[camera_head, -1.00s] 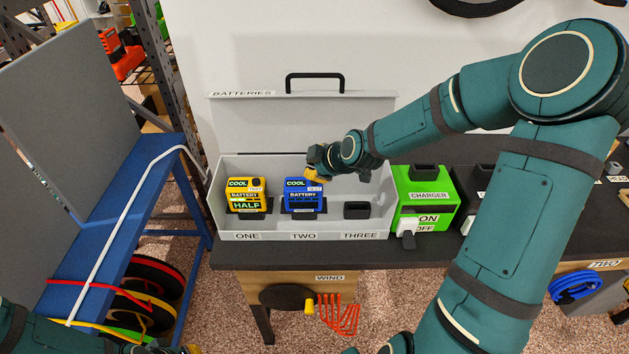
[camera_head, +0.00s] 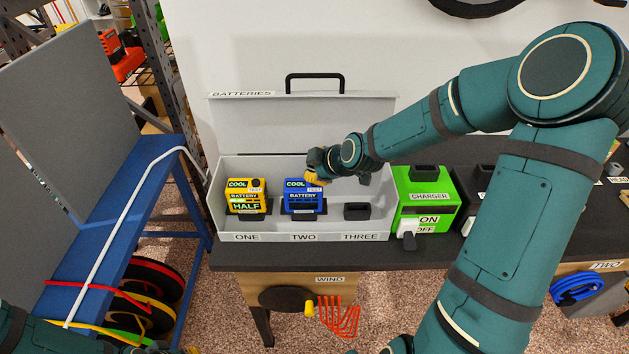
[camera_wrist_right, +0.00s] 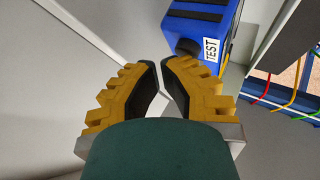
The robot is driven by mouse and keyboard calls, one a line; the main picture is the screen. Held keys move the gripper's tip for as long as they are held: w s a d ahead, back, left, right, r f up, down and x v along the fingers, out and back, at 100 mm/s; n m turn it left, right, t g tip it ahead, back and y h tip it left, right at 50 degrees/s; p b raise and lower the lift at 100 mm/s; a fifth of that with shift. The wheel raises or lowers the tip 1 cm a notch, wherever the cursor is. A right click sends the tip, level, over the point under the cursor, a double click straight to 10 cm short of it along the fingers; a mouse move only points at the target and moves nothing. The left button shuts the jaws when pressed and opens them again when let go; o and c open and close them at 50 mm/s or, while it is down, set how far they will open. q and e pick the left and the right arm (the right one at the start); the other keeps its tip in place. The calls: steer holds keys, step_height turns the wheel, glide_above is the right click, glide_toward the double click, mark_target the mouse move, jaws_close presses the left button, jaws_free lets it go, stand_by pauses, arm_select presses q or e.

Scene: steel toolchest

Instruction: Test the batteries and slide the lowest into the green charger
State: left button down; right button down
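A yellow battery (camera_head: 247,197) reading HALF stands in slot ONE of the grey battery box (camera_head: 221,222). A blue battery (camera_head: 303,197) stands in slot TWO; its display is dark. Slot THREE (camera_head: 357,211) holds no battery. My right gripper (camera_head: 313,170) is just above the blue battery's top right, by its TEST label. In the right wrist view its fingers (camera_wrist_right: 161,66) are together and empty, apart from the blue battery (camera_wrist_right: 203,25) with its dark button. The green charger (camera_head: 427,190), marked ON and OFF, has an empty top. My left arm shows at the lower left; its gripper is barely visible.
The box's raised lid (camera_head: 300,125) stands behind the batteries. A black charger-like unit (camera_head: 481,190) stands right of the green charger, partly behind my right arm. A blue frame (camera_head: 150,190) stands left of the bench. Red hooks (camera_head: 338,318) hang below.

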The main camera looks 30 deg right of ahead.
steer(key=shift+f, duration=0.15)
stand_by(0.3)
steer(key=shift+r+p, duration=0.75)
steer(key=shift+r, duration=0.15)
step_height(320, 180, up, 5)
steer(key=p, duration=0.4)
steer(key=shift+p, duration=0.3)
stand_by(0.4)
